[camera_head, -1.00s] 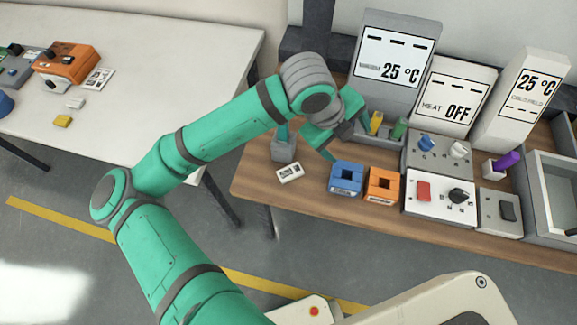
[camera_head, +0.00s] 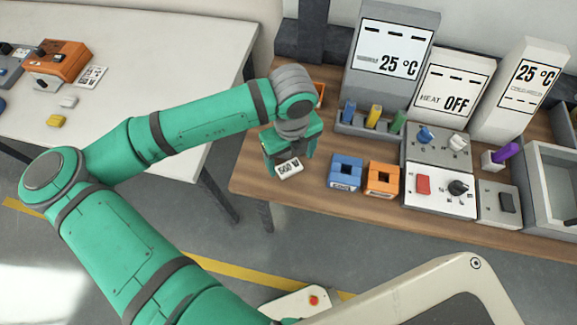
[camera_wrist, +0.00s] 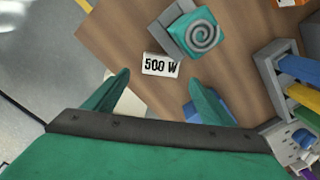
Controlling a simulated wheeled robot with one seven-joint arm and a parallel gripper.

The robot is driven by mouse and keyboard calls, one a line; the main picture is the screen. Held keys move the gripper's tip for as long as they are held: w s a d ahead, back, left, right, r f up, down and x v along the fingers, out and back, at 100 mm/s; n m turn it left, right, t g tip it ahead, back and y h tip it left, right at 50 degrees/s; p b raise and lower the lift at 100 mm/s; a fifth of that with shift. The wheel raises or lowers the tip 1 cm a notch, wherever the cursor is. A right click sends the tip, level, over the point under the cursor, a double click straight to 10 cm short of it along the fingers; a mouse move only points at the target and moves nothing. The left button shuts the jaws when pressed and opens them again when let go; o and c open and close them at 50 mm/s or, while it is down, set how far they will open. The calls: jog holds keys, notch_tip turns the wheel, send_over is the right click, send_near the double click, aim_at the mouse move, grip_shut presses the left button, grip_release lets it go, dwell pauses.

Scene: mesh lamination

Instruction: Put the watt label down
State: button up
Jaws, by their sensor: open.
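The watt label (camera_head: 290,169) is a small white plate that lies on the wooden table near its left end. In the wrist view it reads "500 W" (camera_wrist: 160,65). My gripper (camera_head: 287,160) is open above it, pointing down. In the wrist view the two green fingertips (camera_wrist: 160,82) are spread apart, with the label between and slightly beyond them. No finger visibly touches the label. The exact height of the fingers above the table cannot be told.
A grey holder with a teal spiral-topped piece (camera_wrist: 202,32) stands close beside the label. A blue block (camera_head: 345,185) and an orange block (camera_head: 382,190) stand to the right. A rack (camera_head: 362,130) with coloured pieces and control panels lies beyond. Bare wood (camera_head: 255,180) shows at left.

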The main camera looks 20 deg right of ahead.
aim_at(291, 171)
notch_tip(291, 171, down, 5)
jog(key=shift+s+f, duration=0.1)
jog(key=shift+s, duration=0.05)
jog(key=c, duration=1.2)
jog(key=shift+c, duration=0.2)
jog(key=shift+r, duration=0.2)
